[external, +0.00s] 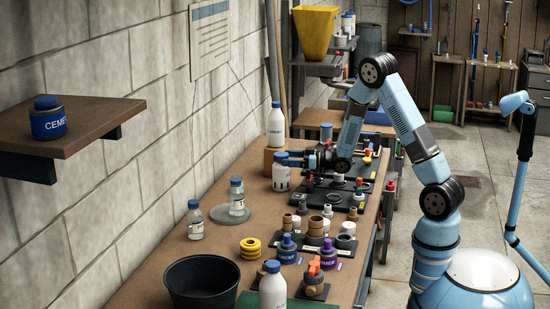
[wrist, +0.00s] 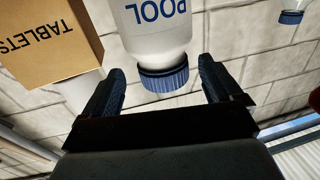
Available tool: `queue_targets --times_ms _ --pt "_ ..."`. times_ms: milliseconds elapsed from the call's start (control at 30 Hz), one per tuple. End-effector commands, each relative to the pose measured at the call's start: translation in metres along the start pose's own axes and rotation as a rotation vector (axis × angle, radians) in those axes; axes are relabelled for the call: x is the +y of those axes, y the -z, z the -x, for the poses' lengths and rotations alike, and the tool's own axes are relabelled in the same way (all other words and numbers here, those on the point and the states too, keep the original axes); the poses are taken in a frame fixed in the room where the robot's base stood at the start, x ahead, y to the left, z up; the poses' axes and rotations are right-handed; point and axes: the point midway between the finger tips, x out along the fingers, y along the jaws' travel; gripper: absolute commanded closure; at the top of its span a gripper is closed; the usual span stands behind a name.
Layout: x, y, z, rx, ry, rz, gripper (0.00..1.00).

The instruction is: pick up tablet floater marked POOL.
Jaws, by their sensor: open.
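The tablet floater marked POOL is white with a ribbed blue cap. In the external view the floater (external: 282,180) stands upright on the bench near the wall. My gripper (wrist: 163,72) is open, one finger on each side of the cap, with visible gaps between cap and fingers. In the external view my gripper (external: 288,159) is level with the floater's top and partly hides it. I cannot tell how deep the fingers reach.
A cardboard box marked TABLETS (wrist: 50,40) stands close beside the floater, with a white bottle (external: 276,126) on top. Small bottles (external: 237,197) stand nearer the camera. Dark trays with fittings (external: 335,195) lie right of the floater. The block wall runs behind.

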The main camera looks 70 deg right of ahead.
Motion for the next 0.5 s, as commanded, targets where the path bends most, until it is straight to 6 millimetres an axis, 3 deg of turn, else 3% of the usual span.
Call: queue_targets --times_ms 233,500 --pt "-0.002 0.000 -0.013 -0.001 0.002 0.000 0.08" --pt "-0.004 0.001 -0.048 0.001 0.000 -0.001 0.08"
